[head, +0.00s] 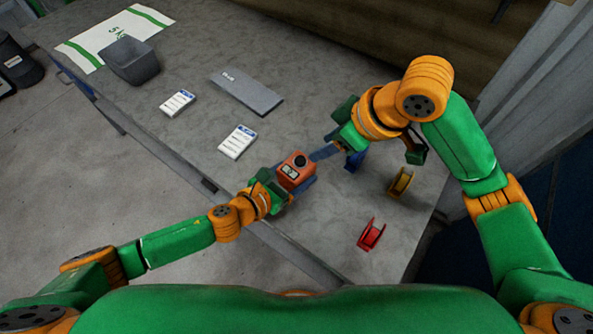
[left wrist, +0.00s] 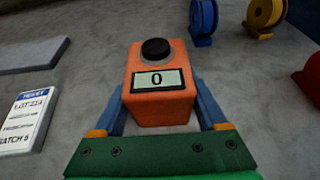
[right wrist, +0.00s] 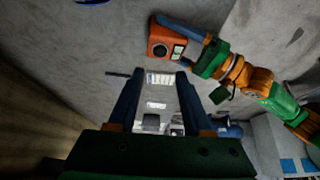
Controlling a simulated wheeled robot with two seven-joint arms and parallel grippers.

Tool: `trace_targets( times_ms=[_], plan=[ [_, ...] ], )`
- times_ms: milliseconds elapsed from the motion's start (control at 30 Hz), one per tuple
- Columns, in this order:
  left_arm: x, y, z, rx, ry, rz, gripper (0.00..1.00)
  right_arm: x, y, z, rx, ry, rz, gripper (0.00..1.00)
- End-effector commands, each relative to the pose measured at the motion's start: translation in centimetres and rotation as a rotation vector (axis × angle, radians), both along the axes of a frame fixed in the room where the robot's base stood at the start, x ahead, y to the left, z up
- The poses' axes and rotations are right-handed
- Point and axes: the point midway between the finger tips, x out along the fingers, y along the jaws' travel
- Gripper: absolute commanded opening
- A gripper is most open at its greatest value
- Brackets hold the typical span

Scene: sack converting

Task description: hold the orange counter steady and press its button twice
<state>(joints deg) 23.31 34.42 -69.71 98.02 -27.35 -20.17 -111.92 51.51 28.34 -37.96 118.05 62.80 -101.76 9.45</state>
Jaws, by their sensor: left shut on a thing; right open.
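The orange counter (head: 288,177) stands on the grey table near its front edge. In the left wrist view the counter (left wrist: 165,108) shows a black button (left wrist: 156,51) on top and a display (left wrist: 159,81) reading 0. My left gripper (head: 291,184) is shut on the counter, with one blue finger on each side of it. My right gripper (head: 324,152) is open and empty, just beyond the counter and to its right. In the right wrist view the counter (right wrist: 159,46) is past the open fingers (right wrist: 156,76), apart from them.
Blue (head: 355,161), yellow (head: 400,182) and red (head: 371,235) spools stand right of the counter. Two white cards (head: 177,102) (head: 237,141), a grey slab (head: 246,91), a grey bin (head: 130,63) and a green-striped white sheet (head: 88,43) lie to the left and back.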

Motion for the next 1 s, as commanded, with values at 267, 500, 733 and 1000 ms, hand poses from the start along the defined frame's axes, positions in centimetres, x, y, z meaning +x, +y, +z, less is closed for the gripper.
trace_targets(
  times_ms=[267,500,733,1000],
  plan=[
    [-0.02,0.00,-0.03,0.001,0.001,0.000,0.10,0.00,0.00,0.00,0.000,0.000,0.000,0.50],
    [-0.02,0.00,-0.03,0.001,0.001,0.000,0.10,0.00,0.00,0.00,0.000,0.000,0.000,0.00],
    [-0.02,0.00,-0.03,0.000,0.001,0.000,0.10,0.00,0.00,0.00,0.000,0.000,0.000,0.00],
    [-0.02,0.00,-0.03,0.001,0.001,0.000,0.10,0.00,0.00,0.00,0.000,0.000,0.000,0.00]
  ],
)
